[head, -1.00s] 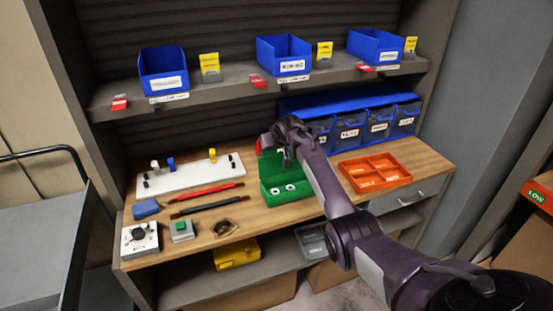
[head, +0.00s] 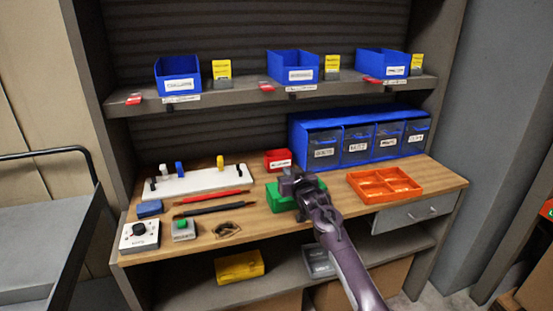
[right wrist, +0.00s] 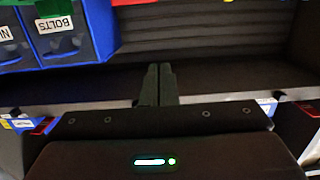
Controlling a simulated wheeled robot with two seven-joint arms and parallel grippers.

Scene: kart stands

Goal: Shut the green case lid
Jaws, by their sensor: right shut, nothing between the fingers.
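The green case (head: 281,203) stands on the wooden workbench, left of the orange tray. Its lid now looks down over the case, and the inside no longer shows. My arm covers part of it, so I cannot tell whether the lid is fully flush. My right gripper (head: 287,180) is at the top of the case, shut and empty; I cannot tell whether it touches the lid. In the right wrist view its two fingers (right wrist: 157,84) are together with nothing between them. My left gripper is not in view.
Behind the case are a small red bin (head: 278,160) and a blue drawer unit (head: 297,137). The orange tray (head: 384,184) is to the right. Red and black pens (head: 214,208) and a white board (head: 200,182) lie to the left. A shelf (head: 235,98) with blue bins hangs above.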

